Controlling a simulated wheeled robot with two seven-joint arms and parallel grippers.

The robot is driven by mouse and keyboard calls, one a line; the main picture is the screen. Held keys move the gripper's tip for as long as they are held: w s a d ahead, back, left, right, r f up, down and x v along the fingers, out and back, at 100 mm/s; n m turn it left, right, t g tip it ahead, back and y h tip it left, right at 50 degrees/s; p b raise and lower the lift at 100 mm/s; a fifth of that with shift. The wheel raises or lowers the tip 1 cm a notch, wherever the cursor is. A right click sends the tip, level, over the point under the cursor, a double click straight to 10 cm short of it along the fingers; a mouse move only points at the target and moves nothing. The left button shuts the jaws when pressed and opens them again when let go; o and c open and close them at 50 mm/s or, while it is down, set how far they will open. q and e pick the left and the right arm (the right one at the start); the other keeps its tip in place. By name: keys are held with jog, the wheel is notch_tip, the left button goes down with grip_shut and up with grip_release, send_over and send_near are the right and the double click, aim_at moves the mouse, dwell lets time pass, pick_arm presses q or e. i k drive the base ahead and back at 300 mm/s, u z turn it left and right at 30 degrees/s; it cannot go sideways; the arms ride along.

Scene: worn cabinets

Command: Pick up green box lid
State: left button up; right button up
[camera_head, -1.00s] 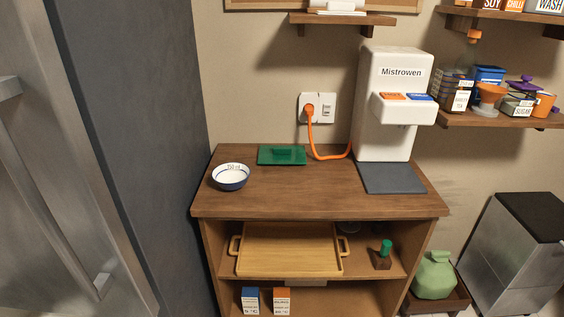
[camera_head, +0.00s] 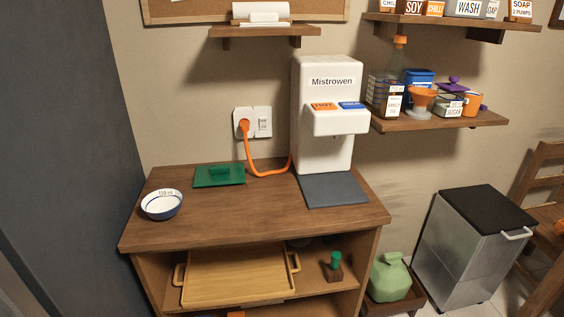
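The green box lid (camera_head: 219,175) lies flat on the wooden cabinet top, near its back edge against the wall. Neither of my grippers shows in the head view.
The bowl (camera_head: 162,204) stands at the cabinet top's (camera_head: 250,222) left. The white Mistrowen dispenser (camera_head: 326,120) and a dark mat (camera_head: 333,190) are at the right. The orange cord (camera_head: 262,172) runs beside the lid. The front middle of the top is clear.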

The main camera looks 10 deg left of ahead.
aim_at(231, 174)
jog(key=z, duration=0.1)
jog(key=i, duration=1.1)
jog(key=u, duration=0.25)
